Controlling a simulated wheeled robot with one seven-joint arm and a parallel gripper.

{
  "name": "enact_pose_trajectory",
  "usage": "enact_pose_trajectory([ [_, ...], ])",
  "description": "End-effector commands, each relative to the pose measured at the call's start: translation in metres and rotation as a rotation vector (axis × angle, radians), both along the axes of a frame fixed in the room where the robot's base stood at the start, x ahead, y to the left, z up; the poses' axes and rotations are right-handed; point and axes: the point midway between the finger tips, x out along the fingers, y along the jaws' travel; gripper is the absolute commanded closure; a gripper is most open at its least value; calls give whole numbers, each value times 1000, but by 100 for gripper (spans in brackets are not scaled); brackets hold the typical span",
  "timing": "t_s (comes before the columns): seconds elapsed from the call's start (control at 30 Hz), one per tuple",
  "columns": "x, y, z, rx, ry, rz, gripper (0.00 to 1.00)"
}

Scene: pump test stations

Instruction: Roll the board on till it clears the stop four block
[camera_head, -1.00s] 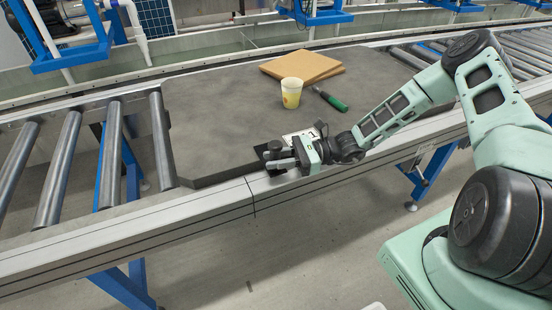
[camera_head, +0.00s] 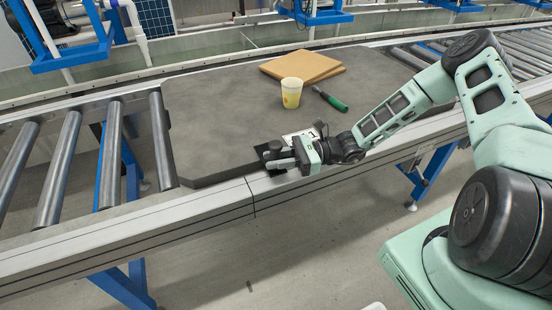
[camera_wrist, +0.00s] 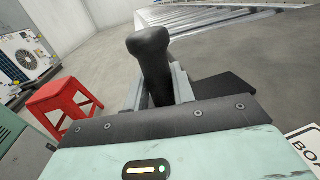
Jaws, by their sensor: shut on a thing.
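The board (camera_head: 215,115) is a large dark grey slab with cut corners. It lies flat on the roller line, its left edge beside a bare roller. My gripper (camera_head: 281,159) is at the board's near edge. In the wrist view my gripper (camera_wrist: 158,92) is shut on an upright black handle (camera_wrist: 150,50), with a finger on each side. A white label (camera_wrist: 306,146) reading "BOA" is partly in view there. A black piece at the near edge, by the gripper, is partly hidden. I cannot make out the stop four block.
A yellow cup (camera_head: 291,92), brown flat sheets (camera_head: 302,67) and a green-handled tool (camera_head: 331,99) are on the board. Bare rollers (camera_head: 60,165) lie to the left, with more at the right. A metal rail (camera_head: 130,238) runs along the near side. A red stool (camera_wrist: 62,103) stands on the floor.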

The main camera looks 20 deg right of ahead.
Motion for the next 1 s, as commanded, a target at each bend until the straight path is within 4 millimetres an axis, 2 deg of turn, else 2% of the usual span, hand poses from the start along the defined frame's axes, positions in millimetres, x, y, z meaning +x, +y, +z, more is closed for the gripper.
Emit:
enact_pose_trajectory([
  [0.37, 0, -3, 0, -1, 0, -1, 100],
  [1.0, 0, -68, 0, -2, -2, -3, 100],
])
